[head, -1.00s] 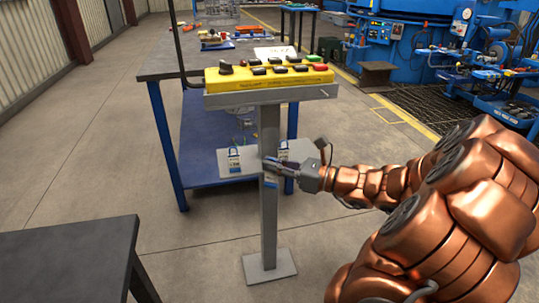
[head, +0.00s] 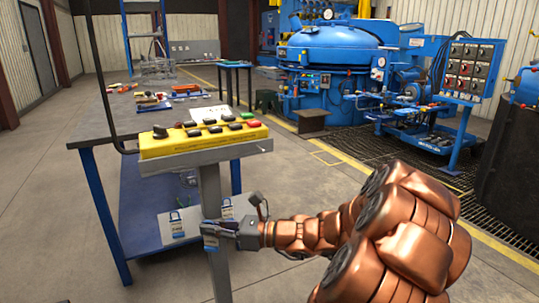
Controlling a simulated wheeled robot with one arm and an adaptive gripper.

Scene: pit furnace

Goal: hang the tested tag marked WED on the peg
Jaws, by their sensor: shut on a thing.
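My gripper (head: 213,229) is shut at the front of the grey post, seen side-on. A small blue-and-white tag (head: 210,243) shows at its fingertips and appears held; its lettering is too small to read. A pale plate (head: 191,217) is fixed across the post behind the gripper. One blue-and-white tag (head: 176,223) hangs at the plate's left part. Another blue-topped tag (head: 227,207) shows at its right part, partly hidden by the gripper. I cannot make out WED on any tag, nor a free peg.
A yellow button box (head: 203,137) tops the post, above my gripper. A dark workbench (head: 110,127) with a blue lower shelf stands behind. The blue furnace (head: 340,55) and a control panel (head: 470,72) are farther back. Floor to the left is clear.

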